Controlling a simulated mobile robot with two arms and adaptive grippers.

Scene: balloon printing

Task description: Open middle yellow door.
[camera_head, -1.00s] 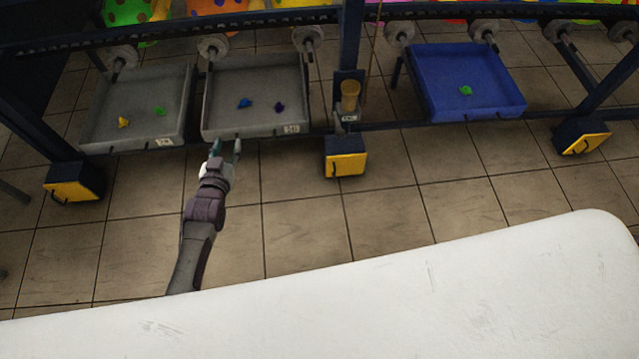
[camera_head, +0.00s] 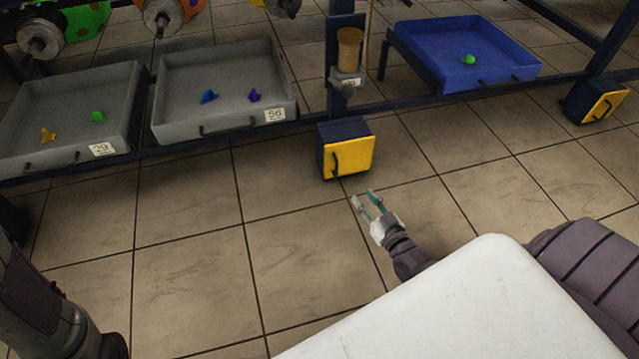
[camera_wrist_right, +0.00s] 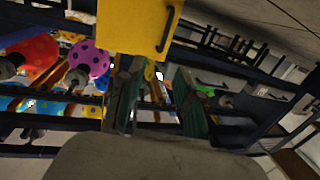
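The middle yellow door (camera_head: 350,157) is the front of a small dark box on the rack's central post. It looks shut and has a dark vertical handle (camera_head: 336,163). My right gripper (camera_head: 363,199) is open and empty, below and slightly right of the door, apart from it. In the right wrist view a yellow door (camera_wrist_right: 135,22) with a dark handle (camera_wrist_right: 166,30) shows at the top, beyond the two spread fingers (camera_wrist_right: 158,100). My left arm shows at the lower left of the head view; its gripper is out of view.
Two grey drawers (camera_head: 215,128) with small balloons stand at left, and a blue tray (camera_head: 470,78) at right. Another yellow-fronted box (camera_head: 604,103) is at far right. A dark rack beam runs above floor level. Tiled floor (camera_head: 190,230) in front is clear.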

